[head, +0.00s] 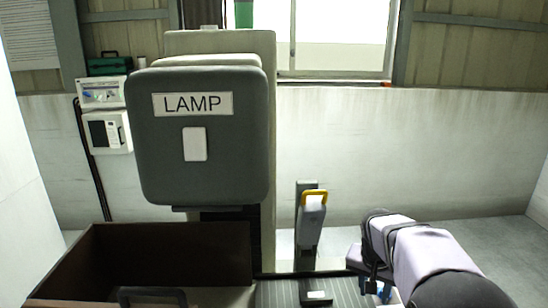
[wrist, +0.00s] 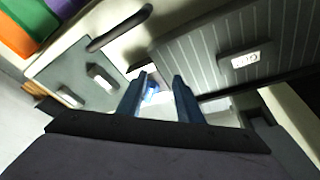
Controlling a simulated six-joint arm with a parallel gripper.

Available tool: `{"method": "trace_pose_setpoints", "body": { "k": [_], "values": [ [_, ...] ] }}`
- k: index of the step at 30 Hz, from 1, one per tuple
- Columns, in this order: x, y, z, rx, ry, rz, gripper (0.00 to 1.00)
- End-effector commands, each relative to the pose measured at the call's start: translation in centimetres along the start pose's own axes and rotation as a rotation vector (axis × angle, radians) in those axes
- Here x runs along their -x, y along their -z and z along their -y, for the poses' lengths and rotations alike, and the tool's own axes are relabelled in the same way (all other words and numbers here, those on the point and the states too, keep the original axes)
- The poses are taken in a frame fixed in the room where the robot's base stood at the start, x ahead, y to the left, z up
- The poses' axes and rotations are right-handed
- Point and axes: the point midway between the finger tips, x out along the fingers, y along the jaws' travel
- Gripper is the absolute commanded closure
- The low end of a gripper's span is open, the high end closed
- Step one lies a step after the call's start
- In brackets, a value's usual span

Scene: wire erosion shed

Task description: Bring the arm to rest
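My arm comes in from the lower right of the head view. My gripper (head: 377,290) hangs low there, with its blue fingertips over the right end of the dark ribbed surface (head: 280,292). In the wrist view my gripper (wrist: 160,98) has its two blue fingers standing apart. A small blue and white thing (wrist: 152,88) shows between them, seemingly beyond the tips. I see nothing clearly held.
A grey panel marked LAMP (head: 165,150) with a white rocker stands left of centre. A brown open box (head: 165,250) is at lower left. Free floor (head: 480,235) lies at right.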

Motion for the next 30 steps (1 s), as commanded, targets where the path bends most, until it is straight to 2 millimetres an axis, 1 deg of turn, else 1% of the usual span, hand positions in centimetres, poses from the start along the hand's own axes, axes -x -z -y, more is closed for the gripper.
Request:
{"method": "trace_pose_setpoints", "body": {
  "k": [1, 5, 6, 8, 9, 12, 15, 18, 21, 24, 30],
  "values": [
    [0.0, -2.3, 0.3, 0.052, 0.01, 0.026, 0.67],
    [-0.3, -8.7, 0.4, 0.211, 0.038, 0.099, 0.67],
    [-0.3, -10.8, 0.3, 0.26, 0.048, 0.122, 0.67],
    [-0.5, -13.8, 0.1, 0.33, 0.062, 0.153, 0.67],
    [-0.5, -15.7, -0.1, 0.374, 0.072, 0.172, 0.67],
    [-0.7, -20.0, -0.9, 0.472, 0.093, 0.216, 0.67],
    [-0.9, -23.4, -1.7, 0.547, 0.111, 0.25, 0.67],
    [-1.0, -25.6, -2.3, 0.597, 0.123, 0.273, 0.67],
    [-1.0, -26.8, -2.7, 0.624, 0.129, 0.284, 0.67],
    [-1.1, -27.2, -2.9, 0.634, 0.132, 0.289, 0.67],
    [-1.1, -27.2, -2.9, 0.634, 0.131, 0.289, 0.67]
  ]
}}
